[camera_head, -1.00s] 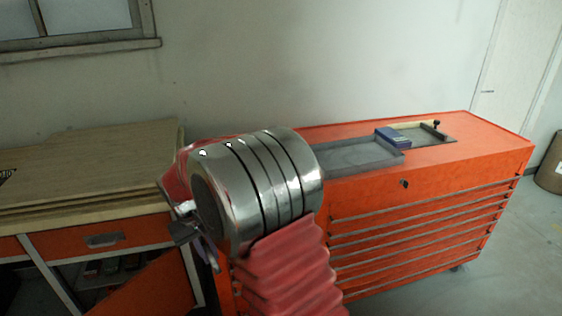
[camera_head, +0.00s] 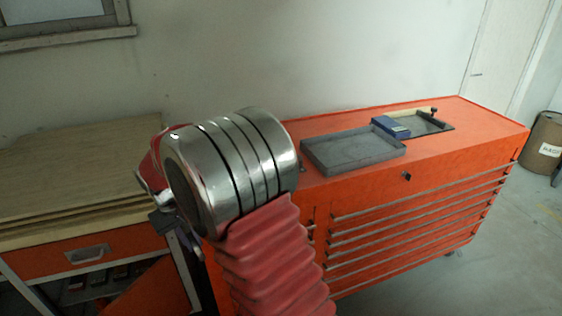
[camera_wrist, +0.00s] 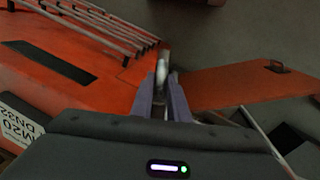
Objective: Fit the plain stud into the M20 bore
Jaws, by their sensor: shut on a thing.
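My gripper (camera_wrist: 164,98) shows in the wrist view with its two grey-purple fingers shut on the plain stud (camera_wrist: 162,70). The stud is a slim, pale metal rod showing at the fingertips; its lower part is hidden between the fingers. In the head view my arm covers most of the gripper, and the stud cannot be made out there. A white label (camera_wrist: 20,125) reading "M20 DN32" lies at the left edge of the wrist view. The M20 bore itself cannot be made out in either current view.
An orange drawer cabinet (camera_head: 420,195) stands at the right, carrying an empty grey tray (camera_head: 352,152), a blue box (camera_head: 390,127) and a shallow tray behind it. A wood-topped bench (camera_head: 70,180) stands at the left.

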